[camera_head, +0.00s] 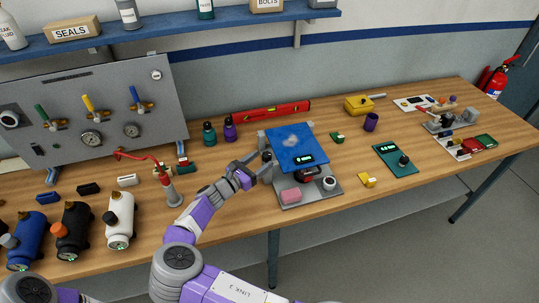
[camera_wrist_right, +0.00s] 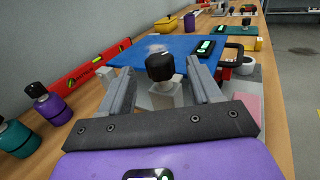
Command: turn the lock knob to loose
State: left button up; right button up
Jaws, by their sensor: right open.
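The lock knob (camera_wrist_right: 160,67) is black and sits on a light grey post at the near side of the chair test rig. My right gripper (camera_wrist_right: 161,85) is open, with one grey finger on each side of the knob in the wrist view. A gap shows on both sides, and I see no contact. In the head view the right gripper (camera_head: 262,168) reaches the rig's left edge and largely hides the knob. The rig has a blue panel (camera_head: 290,143) with a lit display and a grey base plate (camera_head: 318,194). My left gripper is out of view.
A pink block (camera_head: 290,196) lies on the base plate. A red level (camera_head: 271,112) lies behind the rig. Purple (camera_head: 229,130) and teal (camera_head: 209,134) bottles stand to the left, with a grey stand (camera_head: 173,194) nearer. The table front right is clear.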

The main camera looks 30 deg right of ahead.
aim_at(270, 154)
jog(key=x, duration=0.5)
jog(key=shift+w+d, duration=0.1)
jog(key=shift+d, duration=0.3)
jog(key=c, duration=1)
jog(key=shift+o, duration=0.2)
